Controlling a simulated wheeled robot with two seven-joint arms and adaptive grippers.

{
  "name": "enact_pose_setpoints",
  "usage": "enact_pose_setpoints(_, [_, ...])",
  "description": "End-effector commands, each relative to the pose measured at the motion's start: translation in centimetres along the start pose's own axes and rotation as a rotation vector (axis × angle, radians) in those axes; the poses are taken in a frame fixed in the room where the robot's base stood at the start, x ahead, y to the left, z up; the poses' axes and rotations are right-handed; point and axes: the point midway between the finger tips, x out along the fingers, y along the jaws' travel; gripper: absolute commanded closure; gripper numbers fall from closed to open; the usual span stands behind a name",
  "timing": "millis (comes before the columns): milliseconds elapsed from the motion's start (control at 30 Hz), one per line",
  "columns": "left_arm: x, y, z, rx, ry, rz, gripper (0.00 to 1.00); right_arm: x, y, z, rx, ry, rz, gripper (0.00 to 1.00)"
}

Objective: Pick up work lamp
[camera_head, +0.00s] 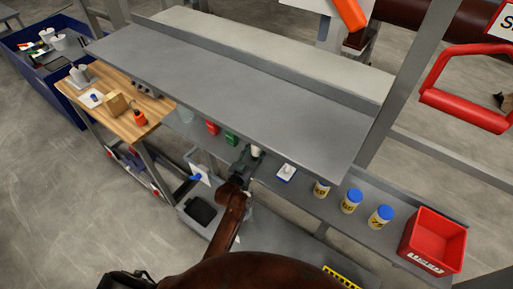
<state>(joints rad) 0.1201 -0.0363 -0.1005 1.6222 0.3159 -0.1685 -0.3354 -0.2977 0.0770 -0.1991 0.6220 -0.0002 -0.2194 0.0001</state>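One of my arms, which I take to be the right, reaches up from the bottom middle. Its gripper (246,158) is at the lower shelf, just under the front edge of the grey upper shelf. A small white thing (256,151) shows at its fingertips. I cannot tell whether this is part of the work lamp, or whether the fingers are closed on it. No other thing can be surely made out as the work lamp.
The grey upper shelf (235,88) overhangs the gripper. Blue-lidded jars (351,202) and a red bin (434,243) stand on the lower shelf to the right. A wooden-topped cart (118,116) stands at left. Open floor (60,205) lies at lower left.

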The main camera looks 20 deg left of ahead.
Motion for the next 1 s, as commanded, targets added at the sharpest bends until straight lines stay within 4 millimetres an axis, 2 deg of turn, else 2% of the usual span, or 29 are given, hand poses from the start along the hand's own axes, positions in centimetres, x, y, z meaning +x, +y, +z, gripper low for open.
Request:
enact_pose_setpoints(167, [0.0,0.0,0.0,0.0,0.0,0.0,0.74,0.0,-0.2,0.9,0.002,-0.012,-0.002,0.6])
enact_pose_setpoints(500, [0.0,0.0,0.0,0.0,0.0,0.0,0.98,0.0,-0.1,0.6,0.0,-0.008,-0.001,0.6])
enact_pose_setpoints(833, [0.0,0.0,-0.4,0.0,0.003,0.0,0.98,0.0,0.4,0.4,-0.003,-0.005,0.004,0.6])
enact_pose_setpoints(1000, [0.0,0.0,-2.0,0.0,0.006,0.0,0.98,0.1,0.5,0.4,-0.003,-0.005,0.004,0.6])
